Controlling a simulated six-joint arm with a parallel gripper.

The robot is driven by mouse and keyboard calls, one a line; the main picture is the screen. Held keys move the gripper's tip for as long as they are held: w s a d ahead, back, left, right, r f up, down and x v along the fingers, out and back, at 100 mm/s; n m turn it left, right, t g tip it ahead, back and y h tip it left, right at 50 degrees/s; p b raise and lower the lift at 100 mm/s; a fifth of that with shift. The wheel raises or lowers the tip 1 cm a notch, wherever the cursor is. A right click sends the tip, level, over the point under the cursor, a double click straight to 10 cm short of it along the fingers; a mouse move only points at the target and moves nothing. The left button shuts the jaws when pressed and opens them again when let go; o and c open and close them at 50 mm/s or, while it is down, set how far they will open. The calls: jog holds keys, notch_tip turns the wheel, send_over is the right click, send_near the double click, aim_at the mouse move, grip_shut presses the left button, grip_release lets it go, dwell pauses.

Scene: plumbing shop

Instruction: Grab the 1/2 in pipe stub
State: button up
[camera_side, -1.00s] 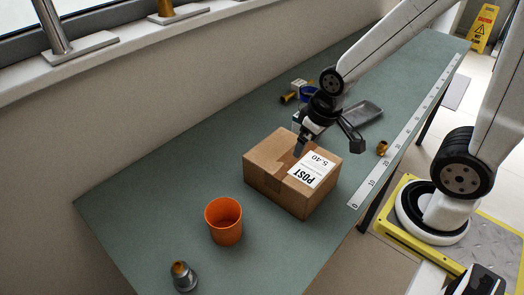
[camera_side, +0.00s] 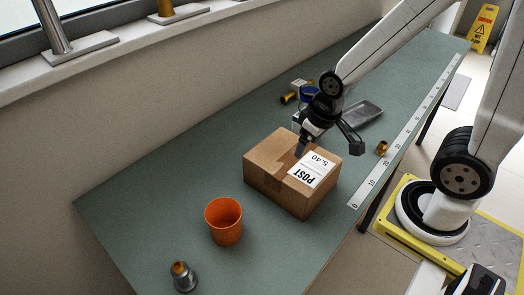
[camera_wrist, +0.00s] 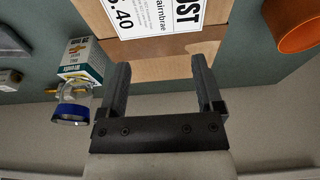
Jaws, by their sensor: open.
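No piece is clearly marked as the 1/2 in pipe stub. A small brass piece (camera_side: 289,98) lies at the back by the wall, and a brass fitting (camera_side: 382,148) sits near the ruler. A grey metal fitting with a brass-coloured top (camera_side: 183,277) stands at the near end. I cannot tell which of these, if any, is the stub. My gripper (camera_side: 301,150) is open, pointing down at the cardboard box (camera_side: 265,178), apart from all three pieces. In the wrist view, nothing is between its fingers (camera_wrist: 158,70) except box and bench behind.
The box with its POST label stands mid-bench. An orange cup (camera_side: 224,222) stands left of it in the side view. A small carton (camera_wrist: 83,60) and a blue-rimmed round item (camera_wrist: 70,112) are left of the fingers. A grey tray (camera_side: 364,113) lies behind; a ruler (camera_side: 372,185) runs along the edge.

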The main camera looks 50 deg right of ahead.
jog(key=shift+c, duration=0.3)
jog(key=shift+r, duration=0.1)
jog(key=w+a+r+n+t+y, duration=0.4)
jog(key=w+a+n+t, duration=0.4)
jog(key=a, duration=0.5)
jog(key=s+a+n+g+y, duration=0.3)
jog(key=a+y, duration=0.1)
jog(key=a, duration=0.4)
jog(key=s+a+n+g+y, duration=0.3)
jog(key=s+a+y, duration=0.15)
jog(key=a, duration=0.35)
notch_tip(320, 180, down, 11)
jog(key=shift+w+a, duration=0.2)
jog(key=shift+w, duration=0.15)
